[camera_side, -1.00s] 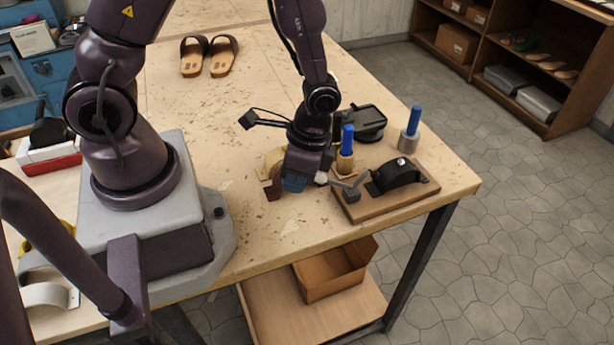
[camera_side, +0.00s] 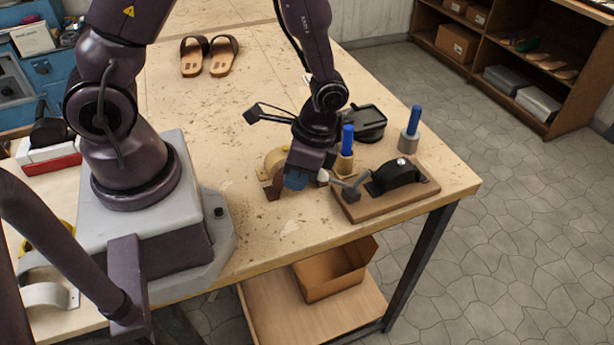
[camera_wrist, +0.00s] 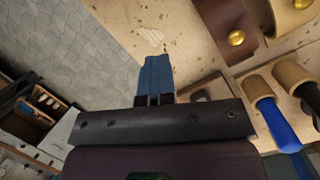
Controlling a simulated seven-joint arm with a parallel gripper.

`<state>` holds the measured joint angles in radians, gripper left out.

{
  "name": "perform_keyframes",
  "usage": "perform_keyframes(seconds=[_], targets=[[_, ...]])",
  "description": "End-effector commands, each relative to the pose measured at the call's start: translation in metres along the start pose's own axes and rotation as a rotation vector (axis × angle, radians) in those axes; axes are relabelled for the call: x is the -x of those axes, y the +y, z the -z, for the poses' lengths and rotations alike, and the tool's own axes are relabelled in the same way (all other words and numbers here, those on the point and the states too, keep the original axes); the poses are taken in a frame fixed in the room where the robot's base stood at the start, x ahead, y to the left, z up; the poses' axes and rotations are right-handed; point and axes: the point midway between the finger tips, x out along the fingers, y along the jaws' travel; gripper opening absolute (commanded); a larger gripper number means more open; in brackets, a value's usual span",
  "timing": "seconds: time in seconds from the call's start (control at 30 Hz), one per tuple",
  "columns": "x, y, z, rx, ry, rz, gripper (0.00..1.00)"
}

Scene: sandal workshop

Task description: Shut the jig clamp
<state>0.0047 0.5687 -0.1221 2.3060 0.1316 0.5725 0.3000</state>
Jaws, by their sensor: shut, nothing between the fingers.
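The jig clamp is fixed on a brown wooden base (camera_side: 411,201) near the table's right corner in the side view. My gripper (camera_side: 296,182) is low over the table, just left of the knob. I cannot tell whether it touches the knob. In the wrist view its blue fingers (camera_wrist: 156,72) are together and empty. My gripper's body hides most of the jig there.
A blue-handled tool (camera_side: 347,142) stands close behind the lever, and another (camera_side: 410,130) stands behind the jig. A black dish (camera_side: 367,124) lies behind them. Sandals (camera_side: 209,56) lie far back; mid-table is clear.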

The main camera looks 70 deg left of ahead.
Motion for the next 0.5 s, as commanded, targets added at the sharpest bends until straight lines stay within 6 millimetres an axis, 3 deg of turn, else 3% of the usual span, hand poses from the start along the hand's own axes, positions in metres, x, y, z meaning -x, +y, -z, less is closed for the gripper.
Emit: perform_keyframes(seconds=[0.03, 0.5], targets=[[0.07, -0.045, 0.097, 0.015, 0.289, 0.12, 0.0], [0.115, -0.032, 0.08, 0.006, 0.296, 0.12, 0.0]])
